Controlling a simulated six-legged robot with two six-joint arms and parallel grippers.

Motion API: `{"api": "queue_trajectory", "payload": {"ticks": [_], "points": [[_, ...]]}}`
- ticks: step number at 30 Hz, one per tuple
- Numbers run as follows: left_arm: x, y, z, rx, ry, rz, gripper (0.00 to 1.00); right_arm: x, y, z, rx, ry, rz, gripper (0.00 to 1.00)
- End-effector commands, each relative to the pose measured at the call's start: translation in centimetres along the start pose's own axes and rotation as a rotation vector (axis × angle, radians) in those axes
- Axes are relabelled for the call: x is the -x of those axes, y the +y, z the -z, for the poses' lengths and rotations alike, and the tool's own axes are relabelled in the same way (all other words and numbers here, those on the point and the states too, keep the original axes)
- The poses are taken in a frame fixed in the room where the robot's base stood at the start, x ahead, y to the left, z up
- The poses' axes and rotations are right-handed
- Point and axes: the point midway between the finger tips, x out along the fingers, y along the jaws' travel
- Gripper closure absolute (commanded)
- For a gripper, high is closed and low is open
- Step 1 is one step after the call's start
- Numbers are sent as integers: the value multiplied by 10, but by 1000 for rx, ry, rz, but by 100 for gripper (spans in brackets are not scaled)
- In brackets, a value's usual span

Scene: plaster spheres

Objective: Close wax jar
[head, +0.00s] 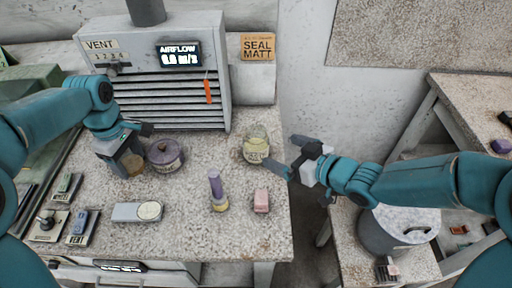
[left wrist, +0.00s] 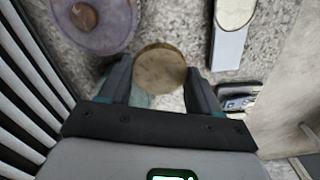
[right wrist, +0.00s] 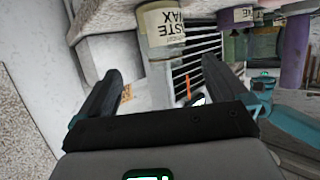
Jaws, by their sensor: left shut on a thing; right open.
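The wax jar (head: 256,148), pale yellow with a paste wax label, stands upright on the speckled bench near its right edge. It also shows in the right wrist view (right wrist: 163,27), ahead of my right gripper. My right gripper (head: 284,155) is open and empty just right of the jar, its fingers pointing toward it and not around it. My left gripper (head: 130,160) is shut on a round brass-coloured lid (left wrist: 160,68), beside the purple-lidded pot. In the head view the lid is partly hidden by the fingers.
A purple-lidded pot (head: 165,157) stands right of my left gripper. The vent box (head: 160,85) stands behind. Bench between pot and jar is clear.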

Motion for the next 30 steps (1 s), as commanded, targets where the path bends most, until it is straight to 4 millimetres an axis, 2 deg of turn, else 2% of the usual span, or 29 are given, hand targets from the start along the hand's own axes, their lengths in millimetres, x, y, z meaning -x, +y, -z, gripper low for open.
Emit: {"api": "queue_trajectory", "payload": {"ticks": [3, 7, 11, 21, 30], "points": [[-2, 1, 0, -1, 0, 0, 70, -25, -1, -1, 0, -1, 4, 0], [-1, 2, 0, 0, 0, 0, 70, -45, 0, 0, 0, -1, 2, 0], [-1, 3, 1, 0, 0, 0, 70, -55, 1, 0, 0, -1, 2, 0], [-1, 3, 1, 0, 0, 0, 70, -58, 1, 1, 0, -1, 1, 0], [3, 3, 1, 0, 0, 0, 70, -100, -5, 2, 1, -1, 3, 0]]}}
